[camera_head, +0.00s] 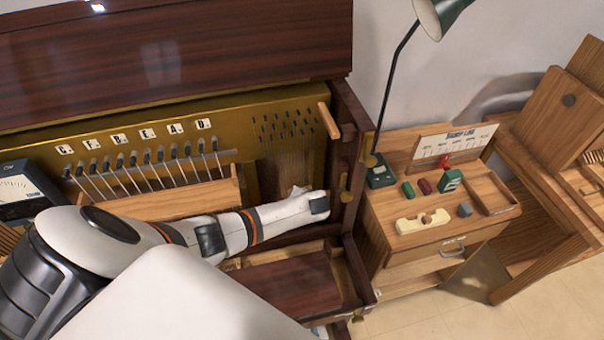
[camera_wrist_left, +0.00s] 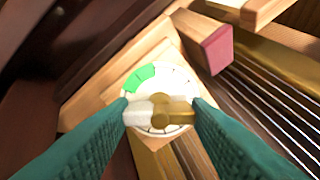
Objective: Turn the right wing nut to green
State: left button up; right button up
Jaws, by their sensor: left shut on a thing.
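In the left wrist view, my left gripper (camera_wrist_left: 160,115) is shut on the wing nut (camera_wrist_left: 160,104), with one teal finger on each side. The wing nut has a brass hub, a pale left wing and a brass right wing, lying roughly across the picture. It sits on a round white dial (camera_wrist_left: 179,77) with a green sector (camera_wrist_left: 139,77) at the upper left. Neither wing points at the green sector. In the head view, my left arm reaches into the right end of the piano case; its fingertips and the wing nut are hidden there. My right gripper is not in view.
The dial is on a wooden block (camera_wrist_left: 88,101), with a red-ended wooden piece (camera_wrist_left: 212,50) and strings (camera_wrist_left: 265,110) close by. The piano's side wall (camera_head: 346,130) stands right of my arm. A side cabinet (camera_head: 385,215) with small items and a lamp (camera_head: 437,15) are farther right.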

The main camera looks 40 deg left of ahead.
pick_arm(q)
jog(key=shift+r+m+p, duration=0.25)
jog(key=shift+m+p, duration=0.25)
jog(key=shift+m, duration=0.1)
jog(key=shift+m+p, duration=0.3)
jog(key=shift+m, duration=0.2)
jog(key=shift+f+m, duration=0.25)
jog(key=shift+m, duration=0.55)
jog(key=m, duration=0.3)
jog(key=o, duration=0.9)
